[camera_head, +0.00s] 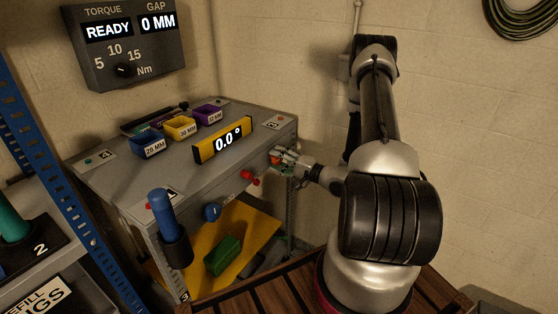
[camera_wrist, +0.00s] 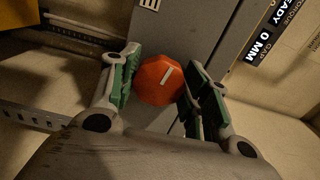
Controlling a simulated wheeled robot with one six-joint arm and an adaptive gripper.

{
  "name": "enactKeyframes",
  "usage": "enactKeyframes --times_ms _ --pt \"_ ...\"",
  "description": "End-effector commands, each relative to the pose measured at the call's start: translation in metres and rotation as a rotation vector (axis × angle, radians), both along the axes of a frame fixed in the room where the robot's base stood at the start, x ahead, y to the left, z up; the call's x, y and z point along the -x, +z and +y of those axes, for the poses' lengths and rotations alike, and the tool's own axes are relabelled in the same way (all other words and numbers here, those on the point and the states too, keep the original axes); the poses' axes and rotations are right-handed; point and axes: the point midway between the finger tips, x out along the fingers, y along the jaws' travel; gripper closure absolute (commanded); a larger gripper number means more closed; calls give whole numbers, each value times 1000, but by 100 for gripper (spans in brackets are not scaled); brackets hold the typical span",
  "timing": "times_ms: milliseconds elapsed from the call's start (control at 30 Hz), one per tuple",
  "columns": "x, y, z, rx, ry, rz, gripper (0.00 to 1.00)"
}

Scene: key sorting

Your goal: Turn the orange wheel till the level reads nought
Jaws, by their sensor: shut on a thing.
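The orange wheel (camera_wrist: 158,82) sits on the grey cabinet's front face between the two green-padded fingers of my gripper (camera_wrist: 157,92) in the wrist view. A pale mark runs across its face. In the head view my gripper (camera_head: 281,160) reaches the cabinet's right front corner and is shut on the wheel, which is mostly hidden there. The yellow level (camera_head: 222,140) lies on the cabinet top and its display reads 0.0°.
The grey cabinet (camera_head: 110,178) carries blue (camera_head: 147,145), yellow (camera_head: 180,128) and purple (camera_head: 208,114) bins. A red knob (camera_head: 250,178) and a blue knob (camera_head: 212,212) are on its front. A blue-handled tool (camera_head: 161,212) stands at its left. A torque panel (camera_head: 125,45) hangs behind.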

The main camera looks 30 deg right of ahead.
Motion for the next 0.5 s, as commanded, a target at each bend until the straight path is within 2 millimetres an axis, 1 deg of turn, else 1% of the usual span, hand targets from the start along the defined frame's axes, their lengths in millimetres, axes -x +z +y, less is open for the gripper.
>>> enactKeyframes --times_ms 33,133,500 --pt "1 -2 0 -1 1 5 50" --pt "1 -1 0 -1 1 5 31" --pt "3 -1 -2 -1 -1 3 31"
